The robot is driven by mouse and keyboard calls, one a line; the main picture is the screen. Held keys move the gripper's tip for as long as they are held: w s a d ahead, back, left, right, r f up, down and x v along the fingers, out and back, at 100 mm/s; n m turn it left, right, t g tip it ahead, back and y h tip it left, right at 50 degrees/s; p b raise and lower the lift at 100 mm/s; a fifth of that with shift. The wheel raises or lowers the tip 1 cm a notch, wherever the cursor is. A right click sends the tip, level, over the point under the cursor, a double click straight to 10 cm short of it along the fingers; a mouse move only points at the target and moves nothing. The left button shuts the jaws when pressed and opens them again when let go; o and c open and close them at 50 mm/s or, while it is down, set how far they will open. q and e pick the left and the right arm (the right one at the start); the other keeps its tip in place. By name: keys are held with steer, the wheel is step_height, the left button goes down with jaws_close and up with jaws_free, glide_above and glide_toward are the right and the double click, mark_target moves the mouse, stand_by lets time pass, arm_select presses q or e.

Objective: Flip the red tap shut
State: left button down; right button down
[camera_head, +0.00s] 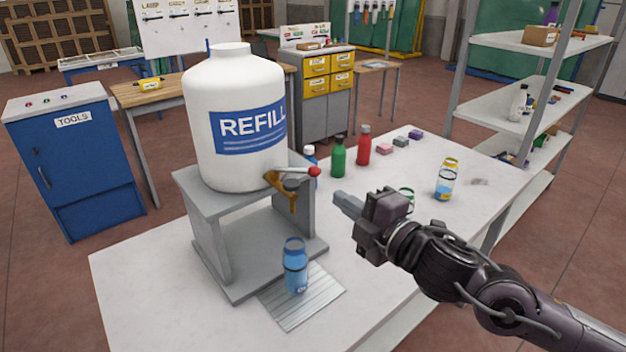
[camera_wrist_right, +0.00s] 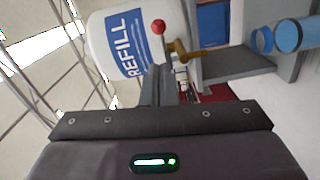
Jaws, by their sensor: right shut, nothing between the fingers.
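The red tap has a red ball knob (camera_head: 314,171) on a lever, above a brass spout (camera_head: 291,199) at the front of the white REFILL jug (camera_head: 232,110). The jug stands on a grey stand (camera_head: 200,215). A blue bottle (camera_head: 295,268) stands below the spout on a ribbed mat (camera_head: 318,302). My right gripper (camera_head: 345,203) is shut and empty, to the right of the tap and apart from it in the head view. In the right wrist view the red knob (camera_wrist_right: 158,27) is beyond the fingertips (camera_wrist_right: 170,85). My left gripper is not in view.
Green (camera_head: 338,158) and red (camera_head: 364,146) bottles stand behind on the white table (camera_head: 150,290). Small blocks (camera_head: 400,142) lie at the back. The table's front left is clear.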

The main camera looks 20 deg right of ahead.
steer(key=p, duration=0.3)
glide_toward(301, 171)
steer(key=x, duration=0.4)
steer(key=shift+w+a, duration=0.4)
steer(key=shift+w, duration=0.25)
steer(key=shift+d, duration=0.1)
steer(key=shift+w+d+n+y, duration=0.2)
steer(key=shift+n+y, duration=0.1)
steer(key=shift+y, duration=0.3)
